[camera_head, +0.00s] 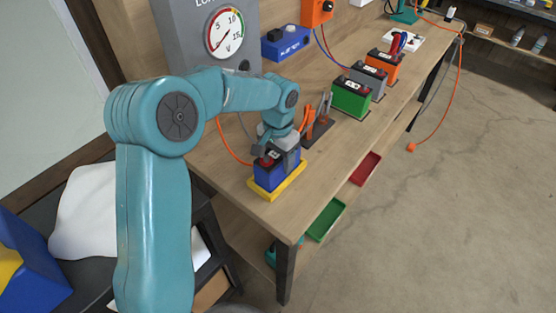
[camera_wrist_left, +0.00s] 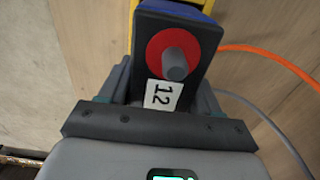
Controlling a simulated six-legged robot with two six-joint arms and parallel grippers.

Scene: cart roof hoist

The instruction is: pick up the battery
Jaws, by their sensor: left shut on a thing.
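A blue battery (camera_head: 271,172) with a dark top and a red terminal ring stands on a yellow pad (camera_head: 283,188) near the front edge of the wooden bench. My left gripper (camera_head: 276,148) is over the battery from above, shut on it. In the left wrist view, the battery's dark top (camera_wrist_left: 180,25) shows a red ring, a grey post and a white "12" label between the fingers of my left gripper (camera_wrist_left: 165,90). I cannot tell whether the battery touches the pad. My right gripper is not in view.
Green (camera_head: 350,97), grey (camera_head: 369,78) and orange (camera_head: 383,66) batteries stand further along the bench. A grey tester with a dial (camera_head: 227,34) stands behind the blue battery. Clamps on a dark stand (camera_head: 318,125) are close on its right. Orange and grey cables lie nearby.

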